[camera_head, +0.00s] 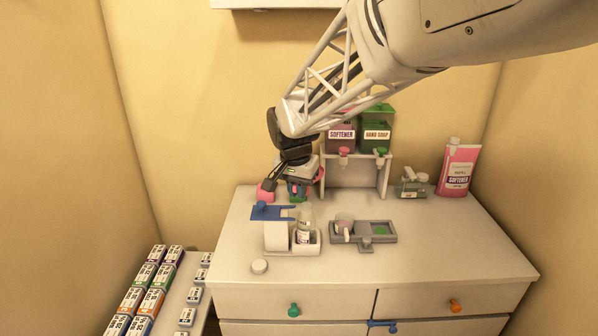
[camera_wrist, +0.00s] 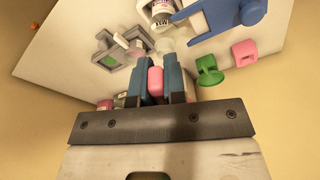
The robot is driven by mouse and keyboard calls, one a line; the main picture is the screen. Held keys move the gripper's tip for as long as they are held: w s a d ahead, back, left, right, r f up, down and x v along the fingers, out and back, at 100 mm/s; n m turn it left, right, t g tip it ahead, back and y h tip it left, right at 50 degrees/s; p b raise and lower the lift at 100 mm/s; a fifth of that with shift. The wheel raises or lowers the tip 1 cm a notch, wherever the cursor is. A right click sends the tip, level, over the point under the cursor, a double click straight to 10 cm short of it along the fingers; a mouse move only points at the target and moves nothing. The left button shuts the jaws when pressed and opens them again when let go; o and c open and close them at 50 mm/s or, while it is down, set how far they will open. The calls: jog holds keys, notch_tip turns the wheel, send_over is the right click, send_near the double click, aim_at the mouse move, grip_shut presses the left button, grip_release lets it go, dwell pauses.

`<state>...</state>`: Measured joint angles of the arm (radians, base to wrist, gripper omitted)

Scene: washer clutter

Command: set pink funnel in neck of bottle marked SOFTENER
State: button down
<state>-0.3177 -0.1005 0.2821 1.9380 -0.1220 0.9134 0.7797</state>
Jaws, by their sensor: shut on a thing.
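My gripper (camera_wrist: 158,68) has its two blue fingers shut on a rounded pink piece, which I take to be the pink funnel (camera_wrist: 155,82); only part of it shows. In the head view my gripper (camera_head: 298,191) hangs low over the back of the counter, behind the blue-topped stand. A clear bottle (camera_head: 306,217) with a white label stands upright in a small white holder in front of my gripper. The bottle also shows at the top of the wrist view (camera_wrist: 162,14), apart from the held piece. Its label is too small to read.
A blue forked bracket (camera_head: 272,212) tops the stand beside the bottle. Green (camera_wrist: 208,70) and pink (camera_wrist: 245,52) pieces stand near my gripper. A cup (camera_head: 344,222) sits on a grey tray (camera_head: 391,226). A dispenser rack (camera_head: 386,175) and SOFTENER pouch (camera_head: 457,170) stand behind. The counter's front right is clear.

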jog(key=shift+f, duration=2.9)
jog(key=shift+f, duration=0.1)
jog(key=c, duration=1.1)
grip_release()
jog(key=shift+s+a+r, duration=0.1)
jog(key=shift+s+r, duration=0.1)
jog(key=shift+r, duration=1.05)
jog(key=shift+s+a+r, duration=0.1)
jog(key=shift+s+r, duration=0.05)
jog(key=shift+r, duration=1.15)
jog(key=shift+s+r, duration=0.2)
jog(key=shift+r, duration=1.05)
jog(key=shift+r, duration=0.1)
